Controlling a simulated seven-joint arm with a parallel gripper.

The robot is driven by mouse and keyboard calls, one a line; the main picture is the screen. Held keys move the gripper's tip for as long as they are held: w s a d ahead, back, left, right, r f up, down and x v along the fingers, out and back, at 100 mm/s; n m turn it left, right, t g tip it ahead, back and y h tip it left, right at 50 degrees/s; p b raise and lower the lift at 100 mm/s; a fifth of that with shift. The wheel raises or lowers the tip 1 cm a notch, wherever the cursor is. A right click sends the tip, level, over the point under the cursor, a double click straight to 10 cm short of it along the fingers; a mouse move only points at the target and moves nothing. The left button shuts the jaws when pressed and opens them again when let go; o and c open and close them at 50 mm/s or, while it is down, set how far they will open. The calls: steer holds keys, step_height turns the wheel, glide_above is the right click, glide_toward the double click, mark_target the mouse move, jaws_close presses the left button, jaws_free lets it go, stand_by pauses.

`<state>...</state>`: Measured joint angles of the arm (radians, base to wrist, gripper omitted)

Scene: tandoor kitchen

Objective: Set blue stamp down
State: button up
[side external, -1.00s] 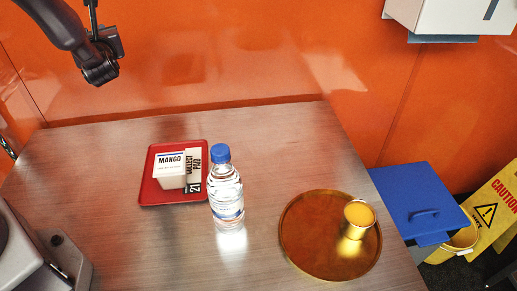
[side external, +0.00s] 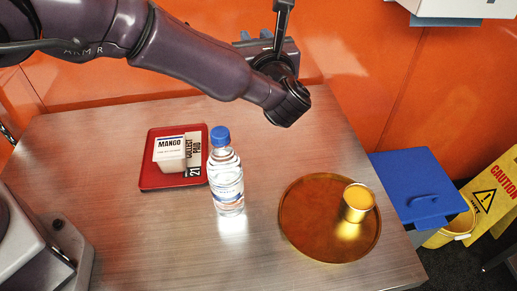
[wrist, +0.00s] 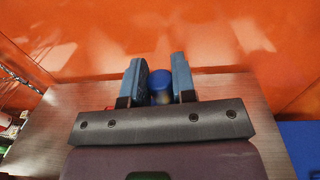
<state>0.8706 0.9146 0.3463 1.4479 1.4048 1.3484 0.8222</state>
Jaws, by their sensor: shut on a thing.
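My gripper (wrist: 160,66) shows in the wrist view with its two blue-grey fingers on either side of a rounded blue thing, the blue stamp (wrist: 160,84). The gripper is shut on it. Only the top of the stamp shows there; its lower part is hidden by the gripper body. In the side external view my arm reaches across the top, and its wrist end is above the back edge of the table. The fingertips and the stamp are hidden in that view.
A round brass tray (side external: 308,235) holds a cup (side external: 357,203). The table (side external: 160,240) is bare at front.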

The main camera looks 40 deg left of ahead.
steer(key=f, duration=2.3)
steer(key=shift+d, duration=0.3)
steer(key=shift+f, duration=0.1)
steer(key=shift+f, duration=0.15)
steer(key=o, duration=0.9)
steer(key=shift+s+d+r, duration=0.2)
steer(key=shift+r, duration=0.05)
steer(key=v, duration=1.1)
steer(key=shift+s+d, duration=0.2)
steer(key=shift+s, duration=0.05)
